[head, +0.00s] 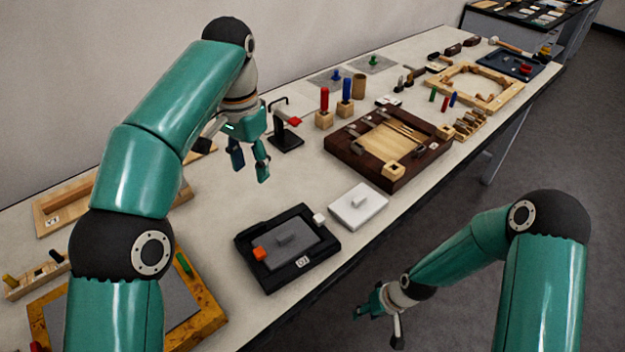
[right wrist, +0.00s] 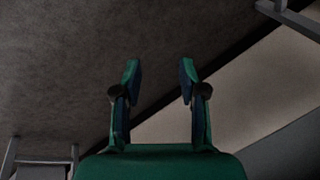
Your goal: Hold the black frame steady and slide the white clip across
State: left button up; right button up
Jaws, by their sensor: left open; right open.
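The black frame (head: 262,278) lies flat near the front edge of the table, with a grey panel (head: 297,255) inside it. A white clip (head: 319,218) sits at its far right corner, and an orange clip (head: 260,253) sits on its left side. My left gripper (head: 250,172) is open and empty above the table, behind and left of the frame. My right gripper (head: 378,322) is low, off the front edge of the table and apart from the frame. In the right wrist view the right gripper (right wrist: 159,82) is open with nothing between its fingers.
A white block with a grey knob (head: 358,207) lies just right of the frame. A dark wooden tray (head: 345,150) stands beyond it. A black stand with a red tip (head: 287,135) is behind my left gripper. A wooden frame (head: 208,318) lies at the left. Table between these is clear.

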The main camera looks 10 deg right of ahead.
aim_at(261, 223)
jog(key=w+d+r+n+h, duration=0.2)
jog(key=w+d+r, duration=0.5)
jog(key=d+r, duration=0.15)
jog(key=w+d+r+n+h, duration=0.1)
jog(key=w+d+r+n, duration=0.1)
jog(key=w+d+r, duration=0.7)
jog(key=w+a+r+n, duration=0.1)
jog(key=a+r+n, duration=0.1)
jog(key=a, duration=0.1)
jog(key=a+r+n, duration=0.2)
jog(key=a+r, duration=0.1)
jog(key=a, duration=0.1)
jog(key=w+a+r+n, duration=0.1)
jog(key=a+r+n, duration=0.1)
jog(key=a+r, duration=0.1)
jog(key=shift+w+a+n, duration=0.3)
jog(key=shift+w+a, duration=0.05)
jog(key=shift+a, duration=0.35)
pick_arm(q)
notch_tip(261, 223, down, 17)
pick_arm(e)
jog(key=s+a+r+n, duration=0.2)
jog(key=a+r+n, duration=0.1)
jog(key=a, duration=0.5)
jog(key=s+a+r+n+g, duration=0.1)
jog(key=a+r+n, duration=0.3)
jog(key=a, duration=0.5)
jog(key=shift+s+r+g+h, duration=0.15)
jog(key=shift+s+g+h, duration=0.15)
jog(key=shift+s, duration=0.25)
